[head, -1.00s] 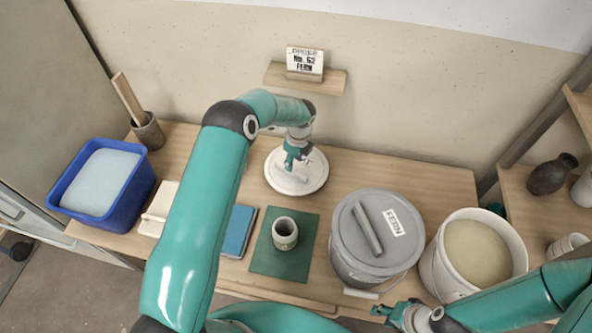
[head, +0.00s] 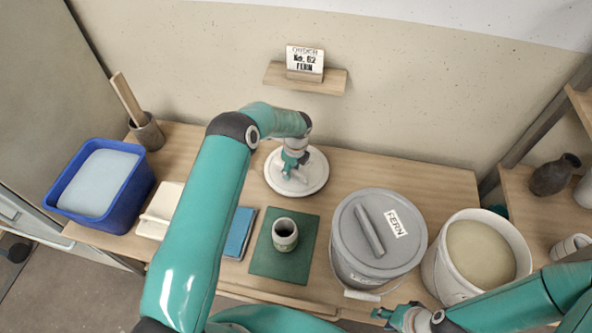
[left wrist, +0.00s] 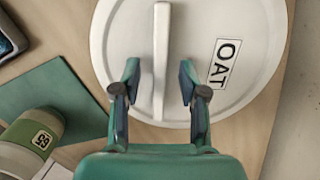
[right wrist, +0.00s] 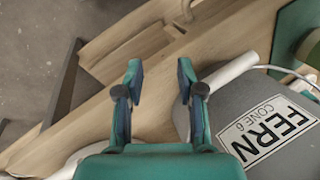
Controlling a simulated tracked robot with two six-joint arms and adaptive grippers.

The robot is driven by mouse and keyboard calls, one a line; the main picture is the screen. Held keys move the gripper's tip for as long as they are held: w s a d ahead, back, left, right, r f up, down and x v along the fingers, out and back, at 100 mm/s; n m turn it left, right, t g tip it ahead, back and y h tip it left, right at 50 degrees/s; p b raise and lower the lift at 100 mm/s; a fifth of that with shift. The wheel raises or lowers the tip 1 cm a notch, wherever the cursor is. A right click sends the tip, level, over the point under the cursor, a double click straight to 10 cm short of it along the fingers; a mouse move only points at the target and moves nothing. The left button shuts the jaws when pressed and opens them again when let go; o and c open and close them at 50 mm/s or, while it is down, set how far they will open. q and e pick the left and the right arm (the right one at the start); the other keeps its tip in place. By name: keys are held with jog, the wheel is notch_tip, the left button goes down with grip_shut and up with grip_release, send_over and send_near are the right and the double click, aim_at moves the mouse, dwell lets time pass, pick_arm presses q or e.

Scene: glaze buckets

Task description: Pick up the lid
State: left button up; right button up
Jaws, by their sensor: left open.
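A round white lid (head: 315,176) labelled OAT lies flat on the wooden table near its back edge. It also fills the upper part of the left wrist view (left wrist: 120,40), with a straight bar handle (left wrist: 161,50) across it. My left gripper (head: 289,172) is over the lid, pointing down. In the left wrist view its open fingers (left wrist: 159,82) stand on either side of the handle, with gaps to both sides. My right gripper (head: 383,314) is low at the table's front, by the grey bucket (head: 365,275). Its fingers (right wrist: 160,75) are apart and empty.
The grey bucket carries a grey lid (head: 350,225) labelled FERN. An open white bucket (head: 435,270) of pale glaze stands right of it. A cup (head: 285,237) sits on a green mat (head: 262,263). A blue tub (head: 128,195) is at left. A small shelf (head: 275,76) is on the wall.

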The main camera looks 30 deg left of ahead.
pick_arm(q)
jog(key=shift+f+b, duration=0.2)
jog(key=shift+b, duration=0.2)
jog(key=shift+c, duration=0.2)
dwell(0.3)
grip_shut()
